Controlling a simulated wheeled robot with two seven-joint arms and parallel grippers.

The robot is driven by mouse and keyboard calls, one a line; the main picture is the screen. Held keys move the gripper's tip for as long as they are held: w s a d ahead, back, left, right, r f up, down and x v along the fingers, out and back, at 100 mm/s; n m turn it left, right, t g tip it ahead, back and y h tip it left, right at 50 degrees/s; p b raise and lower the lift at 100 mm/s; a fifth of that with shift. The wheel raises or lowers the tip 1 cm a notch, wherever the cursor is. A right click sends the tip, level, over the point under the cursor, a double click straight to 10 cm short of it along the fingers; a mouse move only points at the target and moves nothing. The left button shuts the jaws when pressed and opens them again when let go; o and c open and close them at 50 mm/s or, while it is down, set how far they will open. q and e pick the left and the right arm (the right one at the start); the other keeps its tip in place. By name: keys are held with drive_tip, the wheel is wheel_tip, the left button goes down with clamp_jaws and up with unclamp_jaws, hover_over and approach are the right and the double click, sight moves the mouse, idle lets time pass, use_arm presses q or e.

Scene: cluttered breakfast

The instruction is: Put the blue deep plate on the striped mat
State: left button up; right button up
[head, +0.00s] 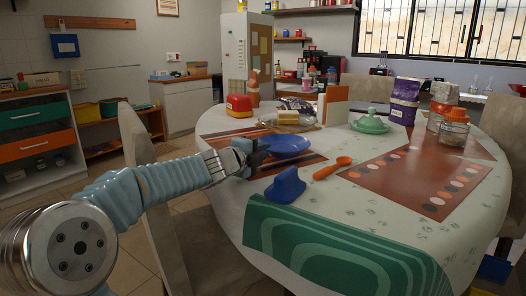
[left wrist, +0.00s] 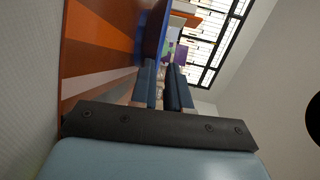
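The blue deep plate (head: 290,144) lies upright over the striped mat (head: 222,139), on the left part of the table. In the left wrist view the plate (left wrist: 153,28) shows edge-on, close to the mat's orange and brown stripes (left wrist: 95,50). My left gripper (head: 254,153) is at the plate's near left rim. In the left wrist view its two fingers (left wrist: 162,72) stand apart with a gap between them, and the plate shows just beyond the tips. I cannot tell whether a finger touches the rim. My right gripper is not in view.
A blue wedge-shaped object (head: 285,187) and an orange spoon (head: 331,169) lie nearer me. A butter dish (head: 288,117), red toaster-like item (head: 239,105) and green lidded dish (head: 370,122) stand behind. A green mat (head: 335,250) hangs over the front edge.

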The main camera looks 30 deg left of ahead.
use_arm(q)
drive_tip(key=shift+s+a+r, duration=0.15)
drive_tip(key=shift+s, duration=1.35)
drive_tip(key=o, duration=0.5)
drive_tip(key=shift+o, duration=0.2)
drive_tip(key=shift+s, duration=0.1)
drive_tip(key=shift+s+a+p, duration=0.15)
drive_tip(key=shift+s+p, duration=0.15)
drive_tip(key=shift+s, duration=1.55)
drive_tip(key=shift+s+a+p, duration=0.1)
drive_tip(key=shift+s+p, duration=0.2)
drive_tip(key=shift+s, duration=1.5)
